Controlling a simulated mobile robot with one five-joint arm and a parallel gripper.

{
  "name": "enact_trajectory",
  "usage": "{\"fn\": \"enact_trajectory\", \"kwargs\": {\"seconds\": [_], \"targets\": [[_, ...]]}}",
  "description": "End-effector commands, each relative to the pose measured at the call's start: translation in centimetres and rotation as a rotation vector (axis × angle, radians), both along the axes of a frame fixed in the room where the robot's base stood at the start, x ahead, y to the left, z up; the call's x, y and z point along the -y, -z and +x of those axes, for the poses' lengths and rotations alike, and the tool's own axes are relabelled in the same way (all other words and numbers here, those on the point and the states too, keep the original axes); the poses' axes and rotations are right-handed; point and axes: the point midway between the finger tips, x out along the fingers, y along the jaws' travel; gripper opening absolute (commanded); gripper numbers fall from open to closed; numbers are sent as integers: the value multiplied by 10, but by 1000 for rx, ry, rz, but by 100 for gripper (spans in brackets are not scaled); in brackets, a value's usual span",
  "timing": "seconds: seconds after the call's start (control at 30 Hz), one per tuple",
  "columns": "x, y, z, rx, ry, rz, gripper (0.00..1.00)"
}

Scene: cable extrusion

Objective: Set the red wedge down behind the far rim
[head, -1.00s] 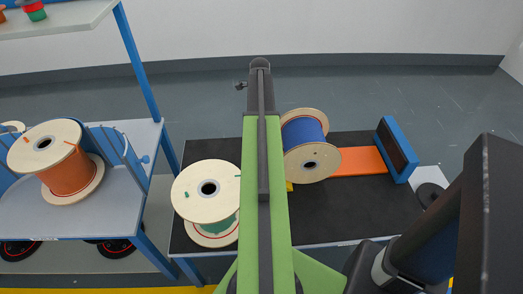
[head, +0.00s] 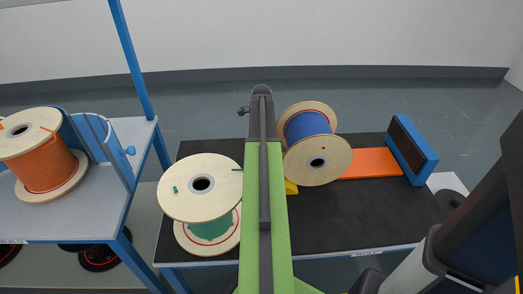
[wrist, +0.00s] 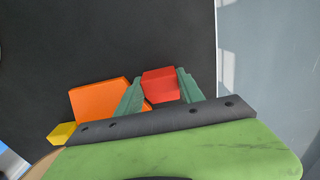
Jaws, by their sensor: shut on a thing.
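The red wedge (wrist: 160,85) is between the two green fingers of my gripper (wrist: 161,90) in the wrist view. The fingers are shut on its sides, over the dark tabletop. The head view does not show the wedge or the fingers; my green arm blocks part of the table there. The blue cable drum (head: 308,128) lies on the dark table (head: 390,225), its wooden far rim (head: 305,105) toward the wall and its near rim (head: 317,161) toward me. A yellow wedge (head: 290,187) is by the near rim; a yellow piece (wrist: 62,133) also shows in the wrist view.
An orange ramp (head: 368,163) runs from the drum to a blue stop with a dark face (head: 412,150); an orange slab (wrist: 98,100) shows in the wrist view. A green cable drum (head: 201,187) stands left. An orange drum (head: 45,167) is on a side bench. The right tabletop is clear.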

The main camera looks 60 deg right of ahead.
Motion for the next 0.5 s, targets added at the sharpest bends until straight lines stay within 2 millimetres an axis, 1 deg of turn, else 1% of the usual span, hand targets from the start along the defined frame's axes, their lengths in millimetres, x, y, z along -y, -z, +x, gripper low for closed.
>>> {"fn": "enact_trajectory", "kwargs": {"seconds": [0.13,0.27,0.3,0.33,0.37,0.5], "targets": [[0,-3,0,0,0,0,0],[0,2,0,0,1,0,0],[0,1,0,0,1,0,49],[0,0,0,0,1,0,52],[0,0,0,0,1,0,54],[0,0,-1,0,1,0,54]]}}
